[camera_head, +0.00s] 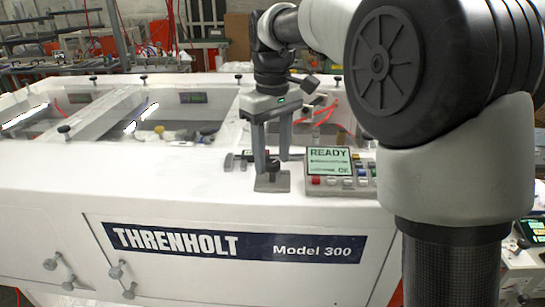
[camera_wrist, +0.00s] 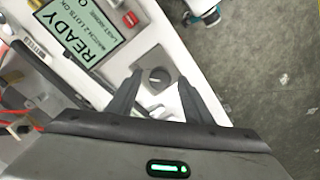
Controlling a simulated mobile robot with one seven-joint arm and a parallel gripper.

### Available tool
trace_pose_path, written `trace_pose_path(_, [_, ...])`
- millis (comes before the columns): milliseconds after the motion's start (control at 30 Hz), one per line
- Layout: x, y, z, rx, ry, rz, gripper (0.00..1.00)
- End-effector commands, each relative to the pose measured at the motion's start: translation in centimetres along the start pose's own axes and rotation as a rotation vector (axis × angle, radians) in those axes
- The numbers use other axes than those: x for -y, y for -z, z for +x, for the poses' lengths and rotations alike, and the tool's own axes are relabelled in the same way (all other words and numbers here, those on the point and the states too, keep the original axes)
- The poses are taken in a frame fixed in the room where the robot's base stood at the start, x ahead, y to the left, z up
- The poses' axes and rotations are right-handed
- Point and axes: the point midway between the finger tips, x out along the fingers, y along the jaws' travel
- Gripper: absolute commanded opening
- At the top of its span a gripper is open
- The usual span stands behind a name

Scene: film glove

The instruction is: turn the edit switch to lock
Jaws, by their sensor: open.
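The edit switch shows as a small dark knob (camera_head: 272,176) on a grey plate at the front edge of the white machine top. In the wrist view, the switch knob (camera_wrist: 155,78) is round and dark, on a light grey plate. No lock marking is readable in either view. My gripper (camera_head: 271,164) points down over the switch with its fingers apart. In the wrist view, my gripper's fingertips (camera_wrist: 160,77) lie on either side of the knob, with a gap visible on both sides. I cannot tell exactly how far down the fingertips reach.
A control panel (camera_head: 330,168) with a READY screen and several buttons stands just right of the switch. The white machine (camera_head: 130,195) has open glass-like bays behind. A small dark part (camera_head: 233,160) lies left of the gripper. Grey floor (camera_wrist: 270,50) lies beyond the machine edge.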

Motion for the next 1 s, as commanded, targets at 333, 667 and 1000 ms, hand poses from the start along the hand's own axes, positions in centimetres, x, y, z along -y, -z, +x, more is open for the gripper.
trace_pose_path(333, [-0.01, -0.01, 0.33, 0.000, 0.000, 0.000, 0.43])
trace_pose_path(667, [-0.01, -0.01, 0.30, 0.000, 0.000, -0.001, 0.05])
trace_pose_path(1000, [-0.07, -0.03, 0.11, 0.001, 0.000, -0.099, 0.05])
